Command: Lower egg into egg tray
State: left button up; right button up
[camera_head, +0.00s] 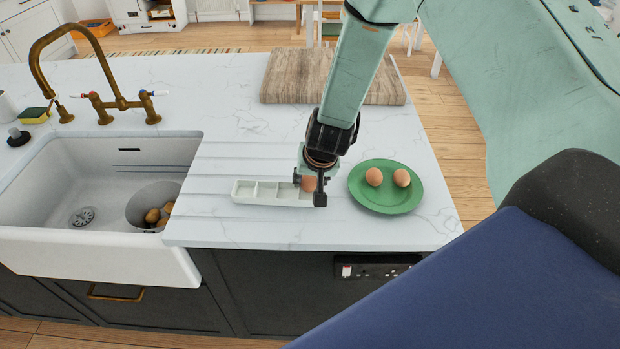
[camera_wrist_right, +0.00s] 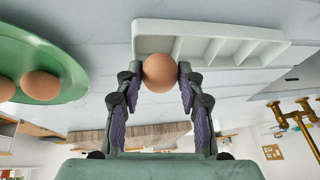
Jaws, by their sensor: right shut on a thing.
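My right gripper (camera_head: 309,188) is shut on a brown egg (camera_head: 309,183) at the right end of the white egg tray (camera_head: 262,192) on the counter. In the right wrist view the egg (camera_wrist_right: 160,72) sits between the two fingertips, over the end compartment of the tray (camera_wrist_right: 262,30). The other compartments in view look empty. I cannot tell whether the egg touches the tray's bottom. Two more brown eggs (camera_head: 374,177) lie on a green plate (camera_head: 386,205) just right of the gripper. My left gripper is not in view.
A wooden board (camera_head: 285,80) lies behind my right arm. A white sink (camera_head: 60,180) with a brass tap (camera_head: 100,103) and a metal bowl (camera_head: 140,204) is at the left. The counter's front edge runs close before the tray.

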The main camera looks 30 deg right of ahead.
jog(key=shift+w+f, duration=0.1)
jog(key=shift+f, duration=0.15)
jog(key=o, duration=0.5)
jog(key=shift+r, duration=0.1)
jog(key=shift+c, duration=0.2)
jog(key=o, duration=0.3)
jog(key=v, duration=1.2)
